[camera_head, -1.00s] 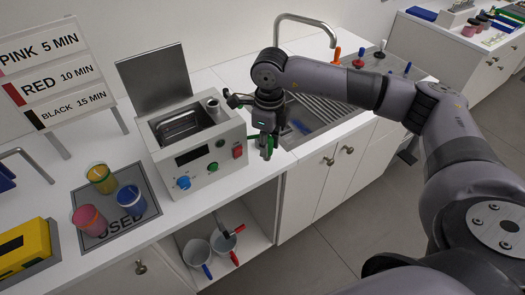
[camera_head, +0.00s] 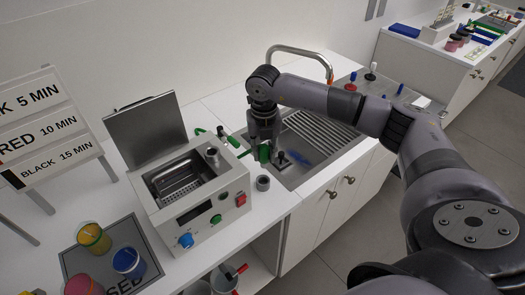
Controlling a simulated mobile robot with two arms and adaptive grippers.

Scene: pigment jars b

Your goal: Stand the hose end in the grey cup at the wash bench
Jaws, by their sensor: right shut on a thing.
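The grey cup (camera_head: 263,183) stands upright on the white bench, just right of the bath unit. A green hose (camera_head: 207,132) runs behind the unit toward my right gripper (camera_head: 266,155). My right gripper points down, shut on a green piece that looks like the hose end (camera_head: 264,153). It is behind the cup in the picture, near the sink's left edge and apart from the cup. The fingers partly hide the hose end, so its exact tilt is unclear. My left gripper is not in view.
The bath unit (camera_head: 205,212) has its grey lid (camera_head: 145,130) raised. The sink (camera_head: 312,143) with a tap (camera_head: 300,50) and a blue item (camera_head: 299,157) lies to the right. Coloured cups (camera_head: 129,262) stand on a mat at lower left. My right arm spans the sink.

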